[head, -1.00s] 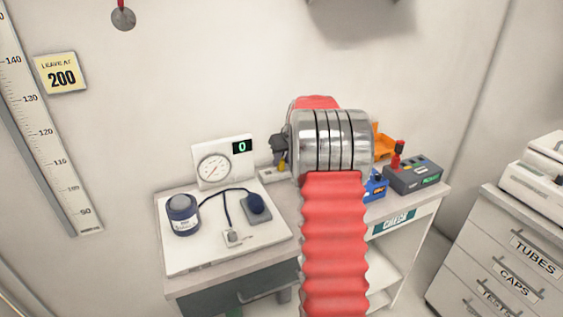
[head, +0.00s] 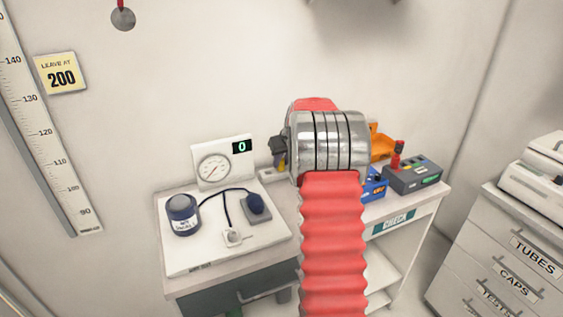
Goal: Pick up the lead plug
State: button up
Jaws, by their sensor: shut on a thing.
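My red bellows arm and its metal joint fill the middle of the head view and hide much of what lies behind. A dark part that looks like my gripper (head: 279,155) shows just left of the metal joint, over the back of the desk. It appears shut on a small yellow piece (head: 282,161), probably the lead plug, which is mostly hidden. The fingertips are not clear. A dark blue lead (head: 226,205) runs from a blue jar (head: 183,215) to a dark pad (head: 256,208) and a small white piece (head: 233,237) on a white board.
A dial gauge (head: 214,168) with a display reading 0 stands behind the board. A pale strip (head: 271,174) lies beside it. Right of my arm are a blue box (head: 374,186), an orange holder (head: 382,146) and a grey control box (head: 413,175). A drawer cabinet (head: 507,248) stands at right.

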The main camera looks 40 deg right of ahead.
grip_shut()
jog(key=shift+r, duration=0.2)
notch_tip(320, 180, up, 18)
jog(key=shift+f, duration=0.2)
jog(key=shift+r, duration=0.15)
dwell(0.5)
jog(key=shift+r, duration=1.95)
